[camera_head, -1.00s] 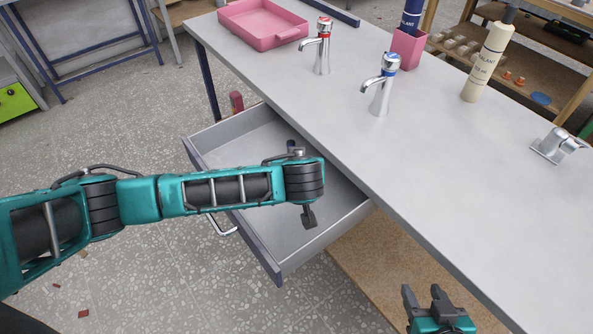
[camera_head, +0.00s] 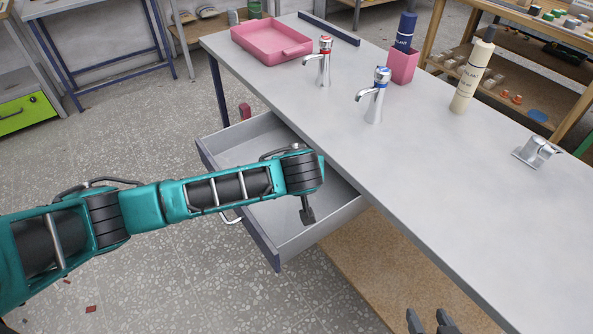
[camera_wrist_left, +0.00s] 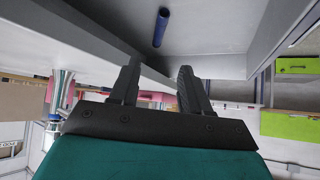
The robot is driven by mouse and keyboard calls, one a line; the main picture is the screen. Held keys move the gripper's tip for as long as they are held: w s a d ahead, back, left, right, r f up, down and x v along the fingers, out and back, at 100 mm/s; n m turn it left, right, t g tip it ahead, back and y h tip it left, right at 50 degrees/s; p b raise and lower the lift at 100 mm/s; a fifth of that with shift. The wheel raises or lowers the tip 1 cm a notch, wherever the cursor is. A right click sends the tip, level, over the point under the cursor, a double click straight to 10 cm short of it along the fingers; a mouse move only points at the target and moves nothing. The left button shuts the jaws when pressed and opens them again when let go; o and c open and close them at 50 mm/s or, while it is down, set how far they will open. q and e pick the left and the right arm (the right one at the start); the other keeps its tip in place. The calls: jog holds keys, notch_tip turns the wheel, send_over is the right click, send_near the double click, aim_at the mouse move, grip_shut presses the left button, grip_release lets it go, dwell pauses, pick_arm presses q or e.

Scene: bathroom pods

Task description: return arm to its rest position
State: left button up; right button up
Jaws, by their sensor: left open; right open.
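My left arm, teal and black, reaches in from the left in the head view, over the open grey drawer (camera_head: 290,235). My left gripper (camera_head: 307,213) points down above the drawer and is mostly hidden behind its wrist. In the left wrist view the left gripper (camera_wrist_left: 160,82) is open, with nothing between its two black fingers. A blue cylinder (camera_wrist_left: 161,27) lies beyond the fingertips on a grey surface there. My right gripper (camera_head: 430,318) shows only its fingertips at the bottom edge of the head view, apart and empty.
The grey worktop (camera_head: 420,190) carries a pink tray (camera_head: 270,42), a red-marked tap (camera_head: 323,62), a blue-marked tap (camera_head: 376,95), a pink cup (camera_head: 404,66) with a blue bottle, a cream sealant tube (camera_head: 470,80) and a chrome fitting (camera_head: 537,152).

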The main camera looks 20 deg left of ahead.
dwell(0.5)
pick_arm(q)
jog(key=s+d+m+g+h, duration=0.1)
jog(key=s, duration=0.3)
jog(key=s+d+f+m+g+h, duration=0.1)
jog(key=s+d, duration=0.1)
jog(key=s, duration=0.3)
jog(key=s+d+f+m+h, duration=0.1)
jog(key=s, duration=0.3)
jog(key=shift+s+d+f+g+h, duration=0.1)
jog(key=shift+s+d+g+h, duration=0.15)
jog(key=shift+g+h, duration=0.15)
jog(key=s+a+m+g, duration=0.2)
jog(key=s+a, duration=1)
jog(key=s, duration=0.4)
jog(key=w+d+f+m+t+h, duration=0.1)
jog(key=w+d+f+t, duration=0.2)
jog(key=w+f+t, duration=0.4)
jog(key=shift+w+d+f, duration=0.35)
jog(key=shift+w+f, duration=0.1)
jog(key=shift+f, duration=0.2)
jog(key=shift+c, duration=0.3)
